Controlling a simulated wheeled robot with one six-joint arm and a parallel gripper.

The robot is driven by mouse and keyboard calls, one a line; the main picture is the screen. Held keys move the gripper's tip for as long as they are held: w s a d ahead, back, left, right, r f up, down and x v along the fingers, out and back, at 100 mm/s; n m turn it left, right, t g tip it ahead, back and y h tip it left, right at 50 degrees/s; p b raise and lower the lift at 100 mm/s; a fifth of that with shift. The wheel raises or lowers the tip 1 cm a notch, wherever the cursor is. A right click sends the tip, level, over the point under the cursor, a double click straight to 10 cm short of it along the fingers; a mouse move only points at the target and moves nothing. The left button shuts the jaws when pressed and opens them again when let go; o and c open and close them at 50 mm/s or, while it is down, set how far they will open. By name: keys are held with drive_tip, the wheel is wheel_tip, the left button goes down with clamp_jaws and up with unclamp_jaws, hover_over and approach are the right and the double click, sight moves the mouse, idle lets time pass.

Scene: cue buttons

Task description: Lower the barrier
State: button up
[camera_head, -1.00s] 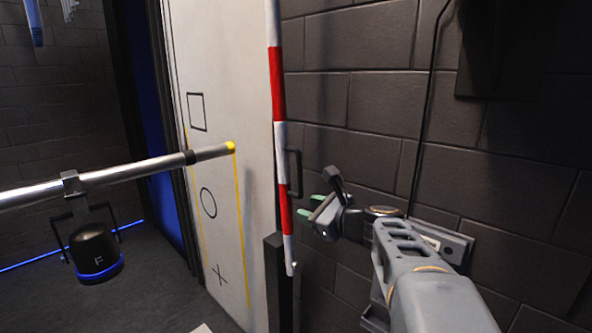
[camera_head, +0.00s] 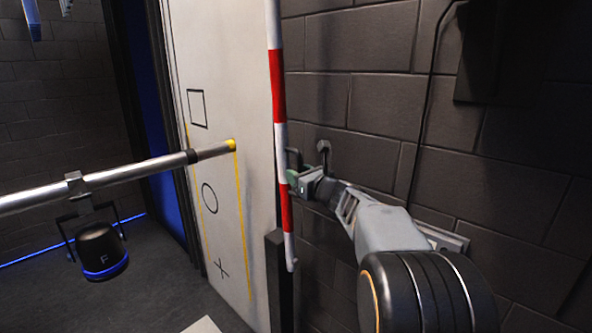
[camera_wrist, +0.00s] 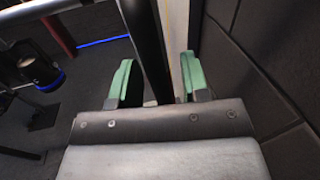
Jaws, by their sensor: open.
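The barrier (camera_head: 278,85) is a red and white striped pole standing upright beside the white panel. Its foot is by a dark post (camera_head: 275,262). A dark handle on its right side is mostly hidden behind my gripper (camera_head: 292,177) in the head view. My gripper is open at the height of that handle. In the wrist view a dark bar (camera_wrist: 146,45), which looks like the handle, runs between the two green fingers of my gripper (camera_wrist: 155,82). I cannot tell whether either finger touches it.
A white panel (camera_head: 225,110) with square, circle and cross marks stands left of the barrier. A metal rail (camera_head: 100,180) with a yellow end carries a hanging black lamp marked F (camera_head: 98,247). A dark brick wall (camera_head: 365,105) stands close on the right.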

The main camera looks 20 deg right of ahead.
drive_tip(key=shift+x, duration=0.8)
drive_tip(key=shift+c, duration=0.2)
clamp_jaws()
